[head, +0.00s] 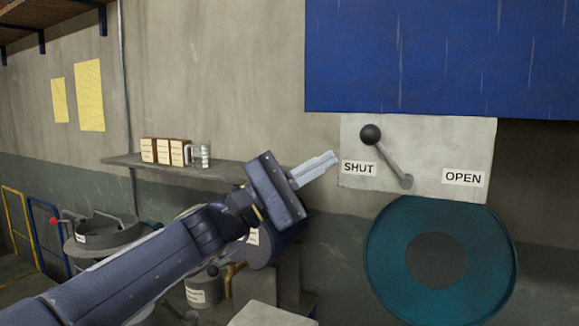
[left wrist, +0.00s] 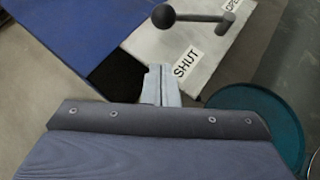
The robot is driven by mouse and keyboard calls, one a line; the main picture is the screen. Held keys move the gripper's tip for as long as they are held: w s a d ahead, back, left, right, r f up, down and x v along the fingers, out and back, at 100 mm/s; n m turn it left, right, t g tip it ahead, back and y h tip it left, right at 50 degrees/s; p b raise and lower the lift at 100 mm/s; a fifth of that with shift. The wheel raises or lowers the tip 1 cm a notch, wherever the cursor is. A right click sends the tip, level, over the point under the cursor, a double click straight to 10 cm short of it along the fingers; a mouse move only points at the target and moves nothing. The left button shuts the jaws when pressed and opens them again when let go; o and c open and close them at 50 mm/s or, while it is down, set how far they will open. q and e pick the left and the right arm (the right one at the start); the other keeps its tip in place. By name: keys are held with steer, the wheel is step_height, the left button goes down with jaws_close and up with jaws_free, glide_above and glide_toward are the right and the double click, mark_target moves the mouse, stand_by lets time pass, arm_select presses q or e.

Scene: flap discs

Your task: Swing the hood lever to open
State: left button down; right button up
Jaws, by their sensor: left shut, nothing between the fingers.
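The hood lever (head: 389,161) is a grey rod with a black ball knob (head: 370,134), mounted on a pale metal plate (head: 440,139). The lever leans up and left from its pivot, with the knob above the SHUT label (head: 359,168). The OPEN label (head: 463,177) is at the plate's lower right. My left gripper (head: 330,160) is shut and empty, just left of the plate and apart from the lever. In the left wrist view, the closed fingers (left wrist: 160,75) point toward the plate, and the knob (left wrist: 164,16) is above them. My right gripper is not in view.
A blue hood panel (head: 440,55) hangs above the plate. A round teal disc (head: 395,275) with a dark centre stands below it. A shelf (head: 200,169) with small boxes (head: 165,151) and a glass jar (head: 201,154) is on the wall at left. Drums and equipment crowd the area below the shelf.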

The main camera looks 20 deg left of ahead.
mark_target(340, 152)
arm_select(q)
steer(key=shift+s+d+r+p, duration=0.1)
steer(key=shift+d+r+p, duration=0.15)
steer(key=shift+d+r, duration=0.25)
steer(key=shift+s+d+r+p, duration=0.1)
steer(key=shift+d+r+p, duration=0.15)
steer(key=shift+d, duration=0.4)
steer(key=shift+s+d+r+p, duration=0.1)
steer(key=shift+d+r+p, duration=0.15)
steer(key=shift+d+r, duration=0.25)
steer(key=shift+d, duration=0.1)
